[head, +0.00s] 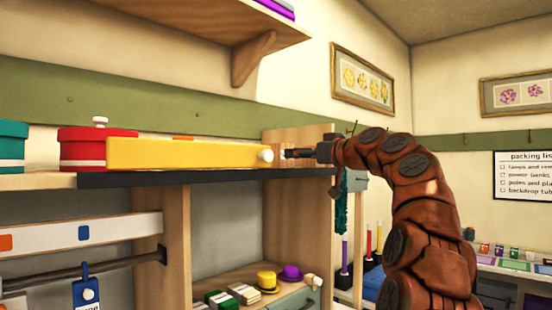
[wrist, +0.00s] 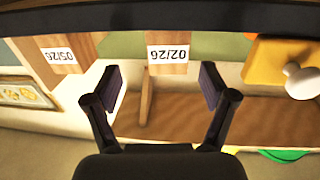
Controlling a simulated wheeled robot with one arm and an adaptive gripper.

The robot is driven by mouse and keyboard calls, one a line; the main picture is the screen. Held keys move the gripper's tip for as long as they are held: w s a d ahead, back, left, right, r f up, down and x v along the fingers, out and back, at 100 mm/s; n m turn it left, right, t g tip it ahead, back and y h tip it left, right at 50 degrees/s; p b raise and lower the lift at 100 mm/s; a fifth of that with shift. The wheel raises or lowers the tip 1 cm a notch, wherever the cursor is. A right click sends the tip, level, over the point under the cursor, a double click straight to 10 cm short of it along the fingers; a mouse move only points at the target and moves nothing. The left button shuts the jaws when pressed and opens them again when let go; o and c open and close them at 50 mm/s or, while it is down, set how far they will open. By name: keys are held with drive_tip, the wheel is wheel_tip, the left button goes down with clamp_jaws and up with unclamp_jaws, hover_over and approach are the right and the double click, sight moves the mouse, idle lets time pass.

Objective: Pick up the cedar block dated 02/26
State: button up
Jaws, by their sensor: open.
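The cedar block labelled 02/26 (wrist: 168,68) is light wood with a white label, upside down in the wrist view. It shows just past the gap between the fingers of my gripper (wrist: 158,84), which is open and empty. A second wooden block (wrist: 88,47), whose label appears to read 05/26, is to its left. In the head view, pale wood (head: 290,134) shows behind my gripper (head: 286,154) at the right end of the high shelf; I cannot tell the blocks apart there.
A long yellow box (head: 180,153) with a white knob lies on the dark-edged shelf (head: 200,178), left of my gripper. Red (head: 85,150) and teal (head: 10,145) round boxes stand farther left. A bracketed upper shelf (head: 190,15) overhangs. Small hats and bundles sit in the compartment below.

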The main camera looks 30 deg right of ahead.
sight(282, 153)
drive_tip(key=w+p, duration=0.1)
drive_tip(key=w, duration=0.1)
drive_tip(key=w+a, duration=0.1)
drive_tip(key=shift+w+a+r+p, duration=0.15)
drive_tip(key=shift+w+a+p, duration=0.05)
drive_tip(key=shift+w+p, duration=0.2)
drive_tip(key=w, duration=0.1)
drive_tip(key=w+p, duration=0.1)
drive_tip(key=w, duration=0.1)
drive_tip(key=shift+a+r+p, duration=0.1)
drive_tip(key=shift+a+p, duration=0.15)
drive_tip(key=shift+p, duration=0.15)
drive_tip(key=shift+w, duration=0.4)
drive_tip(key=shift+c, duration=0.4)
drive_tip(key=c, duration=1.2)
